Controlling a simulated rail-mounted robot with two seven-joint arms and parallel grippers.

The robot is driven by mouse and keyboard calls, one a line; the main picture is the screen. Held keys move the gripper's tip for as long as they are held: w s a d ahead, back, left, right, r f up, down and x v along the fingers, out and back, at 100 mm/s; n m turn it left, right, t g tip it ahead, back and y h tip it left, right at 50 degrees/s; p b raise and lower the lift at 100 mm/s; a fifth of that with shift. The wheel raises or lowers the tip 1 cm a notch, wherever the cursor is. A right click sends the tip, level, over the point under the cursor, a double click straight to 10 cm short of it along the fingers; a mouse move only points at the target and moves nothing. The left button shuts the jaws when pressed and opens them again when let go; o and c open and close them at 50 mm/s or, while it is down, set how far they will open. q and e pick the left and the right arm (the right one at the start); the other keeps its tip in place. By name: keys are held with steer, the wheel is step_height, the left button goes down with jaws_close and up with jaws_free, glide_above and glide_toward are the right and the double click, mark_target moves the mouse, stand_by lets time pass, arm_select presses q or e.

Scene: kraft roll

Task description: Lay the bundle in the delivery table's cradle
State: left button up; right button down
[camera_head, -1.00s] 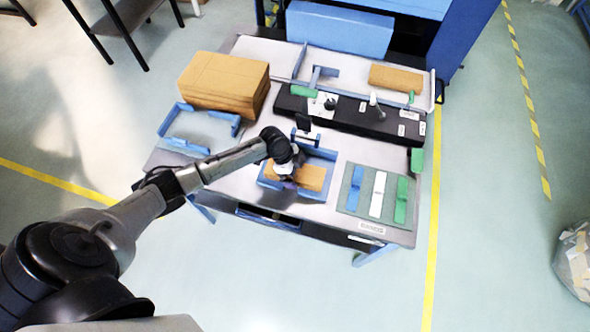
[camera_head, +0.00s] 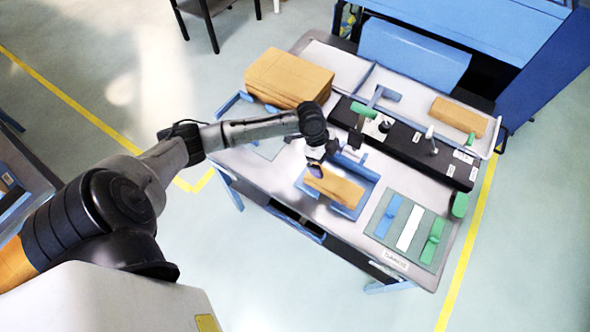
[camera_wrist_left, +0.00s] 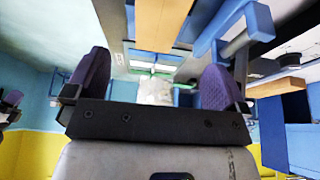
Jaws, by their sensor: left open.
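A brown kraft bundle (camera_head: 335,187) lies in a blue open-sided cradle (camera_head: 366,178) on the near middle of the grey table. My left gripper (camera_head: 316,166) is just above the bundle's left end in the head view and hides part of it. In the left wrist view the purple fingertips (camera_wrist_left: 158,84) stand wide apart with nothing held between them. That view also shows a brown block beyond the fingers and blue frame parts; I cannot tell which block it is. My right gripper is in neither view.
A stack of brown sheets (camera_head: 290,78) stands at the table's back left. A long black unit (camera_head: 402,142) with knobs is behind the cradle. Another brown block (camera_head: 459,117) lies at the back right. A grey mat (camera_head: 410,228) holds blue, white and green pieces.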

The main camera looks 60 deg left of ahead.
arm_select(q)
steer(key=s+d+f+n, duration=0.3)
steer(key=s+d+f, duration=0.2)
steer(key=s+d, duration=0.7)
steer(key=s+r+n+t+y, duration=0.1)
steer(key=s+r+n+y, duration=0.3)
steer(key=s, duration=0.9)
steer(key=n, duration=0.3)
steer(key=shift+d+r+n+t, duration=0.2)
steer(key=shift+d+n+t, duration=0.1)
steer(key=shift+d+n, duration=0.1)
steer(key=shift+s, duration=0.1)
